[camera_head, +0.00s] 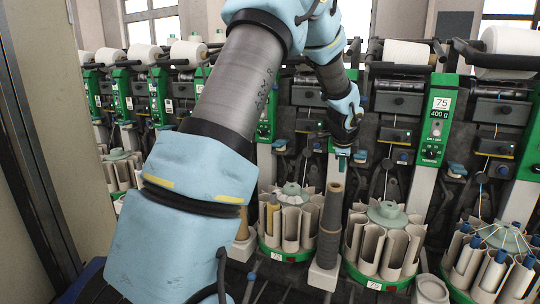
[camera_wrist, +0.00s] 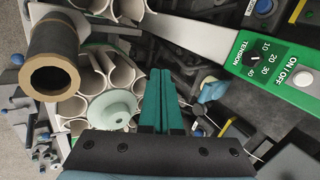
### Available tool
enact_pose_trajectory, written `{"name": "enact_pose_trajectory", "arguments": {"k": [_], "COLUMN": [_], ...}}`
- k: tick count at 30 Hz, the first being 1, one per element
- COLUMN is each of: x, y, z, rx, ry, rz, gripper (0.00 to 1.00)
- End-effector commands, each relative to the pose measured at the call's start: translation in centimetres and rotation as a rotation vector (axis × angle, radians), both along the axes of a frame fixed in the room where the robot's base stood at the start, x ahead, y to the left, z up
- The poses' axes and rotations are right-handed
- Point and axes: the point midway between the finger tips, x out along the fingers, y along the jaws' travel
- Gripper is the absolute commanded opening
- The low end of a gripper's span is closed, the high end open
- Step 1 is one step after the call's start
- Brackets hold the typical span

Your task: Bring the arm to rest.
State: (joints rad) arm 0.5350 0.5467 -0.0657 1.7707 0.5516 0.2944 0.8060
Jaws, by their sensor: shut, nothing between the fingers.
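My arm reaches from the lower left up over the top of the head view and down towards the machine. My gripper (camera_head: 341,154) hangs in front of the machine's middle sections, fingers downward. In the wrist view the two teal fingers of my gripper (camera_wrist: 162,72) lie together, shut, with nothing between them. No object is held.
A dark tube (camera_head: 331,222) stands upright close below my gripper; it also shows in the wrist view (camera_wrist: 54,62). Round magazines (camera_head: 384,246) with cream pockets line the front. A green control panel (camera_head: 437,115) and white yarn packages (camera_head: 406,52) are nearby.

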Motion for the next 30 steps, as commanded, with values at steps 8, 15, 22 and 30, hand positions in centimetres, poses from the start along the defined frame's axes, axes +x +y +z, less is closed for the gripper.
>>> {"name": "enact_pose_trajectory", "arguments": {"k": [8, 15, 22, 30], "x": [-9.3, -20.6, -25.7, -26.0], "y": [18.6, 28.0, 30.3, 30.4], "z": [-0.5, -1.7, -2.5, -2.5], "rx": [-0.216, -0.389, -0.457, -0.459], "ry": [0.268, 0.429, 0.487, 0.490], "rz": [0.778, 1.405, 1.669, 1.681], "gripper": [0.00, 0.00, 0.00, 0.00]}}
